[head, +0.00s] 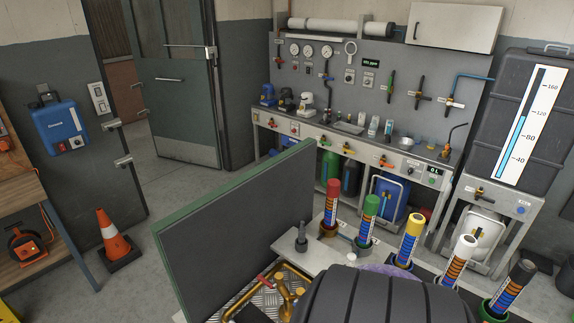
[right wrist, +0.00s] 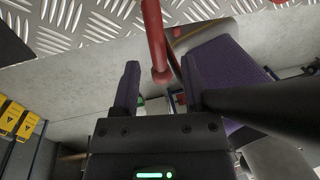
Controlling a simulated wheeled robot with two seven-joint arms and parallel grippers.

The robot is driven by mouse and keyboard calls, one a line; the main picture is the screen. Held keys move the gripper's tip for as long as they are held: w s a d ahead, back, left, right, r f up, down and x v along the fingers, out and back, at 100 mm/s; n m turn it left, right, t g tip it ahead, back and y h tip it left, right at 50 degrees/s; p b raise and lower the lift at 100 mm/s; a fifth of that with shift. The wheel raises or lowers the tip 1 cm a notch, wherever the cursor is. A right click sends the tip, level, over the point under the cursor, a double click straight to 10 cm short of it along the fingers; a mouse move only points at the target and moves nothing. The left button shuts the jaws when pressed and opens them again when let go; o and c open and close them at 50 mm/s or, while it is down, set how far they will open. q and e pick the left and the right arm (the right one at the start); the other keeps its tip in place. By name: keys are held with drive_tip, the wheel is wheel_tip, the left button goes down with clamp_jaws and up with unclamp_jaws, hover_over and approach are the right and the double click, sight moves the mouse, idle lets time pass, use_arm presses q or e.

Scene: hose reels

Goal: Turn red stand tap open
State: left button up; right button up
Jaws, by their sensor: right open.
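My right gripper (right wrist: 160,78) is open with dark purple fingers, gaps showing beside the bar. Contact cannot be told. My left gripper is not in view.
A grey panel with a green edge (head: 228,225) stands left of the pipework. Labelled tubes with coloured caps, including a red one (head: 330,200), stand on a ledge at right. A workbench (head: 340,150) runs behind. An orange cone (head: 114,240) stands on open floor.

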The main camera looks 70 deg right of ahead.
wheel_tip(320, 180, up, 9)
drive_tip(key=w+p, duration=0.1)
drive_tip(key=p, duration=0.1)
drive_tip(key=shift+w+d, duration=0.3)
